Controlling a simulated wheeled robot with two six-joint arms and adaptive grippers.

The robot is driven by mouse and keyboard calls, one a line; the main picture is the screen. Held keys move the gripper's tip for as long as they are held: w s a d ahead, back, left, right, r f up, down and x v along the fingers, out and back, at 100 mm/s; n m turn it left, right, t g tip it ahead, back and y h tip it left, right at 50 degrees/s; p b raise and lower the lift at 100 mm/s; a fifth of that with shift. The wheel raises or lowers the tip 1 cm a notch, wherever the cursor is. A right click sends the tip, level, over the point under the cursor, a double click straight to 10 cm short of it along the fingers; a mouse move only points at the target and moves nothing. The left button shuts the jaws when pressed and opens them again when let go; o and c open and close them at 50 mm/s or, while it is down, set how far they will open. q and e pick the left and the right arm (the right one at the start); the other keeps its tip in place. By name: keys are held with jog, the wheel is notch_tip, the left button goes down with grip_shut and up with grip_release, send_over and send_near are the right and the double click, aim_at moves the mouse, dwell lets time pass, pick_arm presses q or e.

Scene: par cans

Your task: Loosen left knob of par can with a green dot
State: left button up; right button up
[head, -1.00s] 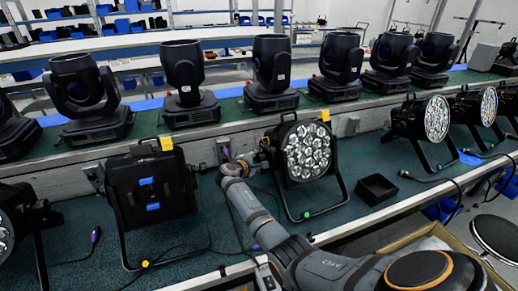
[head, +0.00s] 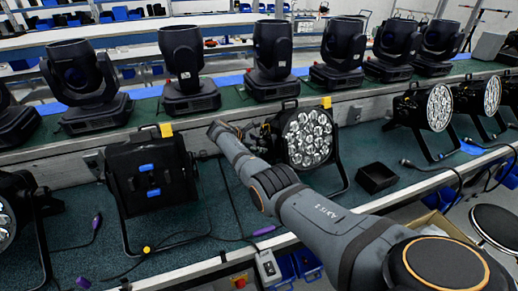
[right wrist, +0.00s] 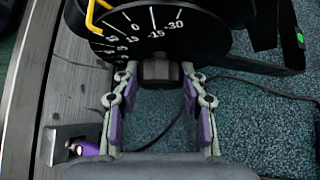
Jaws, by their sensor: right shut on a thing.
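The par can (head: 308,138) with a round face of many lenses stands on the green bench in the middle of the head view. Its green dot is hidden there by my arm, but a small green spot shows in the right wrist view (right wrist: 300,38). My right gripper (head: 262,135) is at the can's left side, partly hidden. In the right wrist view my right gripper (right wrist: 160,76) has its two fingers on either side of the dark left knob (right wrist: 160,71), shut on it, below a black dial (right wrist: 165,28) with white angle marks. My left gripper is not in view.
Another par can (head: 152,182) stands left with a yellow tag, and more stand to the right (head: 427,108). A small black box (head: 376,178) sits right of the middle can. Cables lie on the bench. Moving-head lights (head: 272,58) line the raised shelf behind.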

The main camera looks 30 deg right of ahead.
dwell(0.5)
jog(key=o, duration=1.1)
jog(key=shift+o, duration=0.2)
jog(key=shift+a, duration=0.1)
jog(key=v, duration=1.1)
jog(key=shift+a+r, duration=0.3)
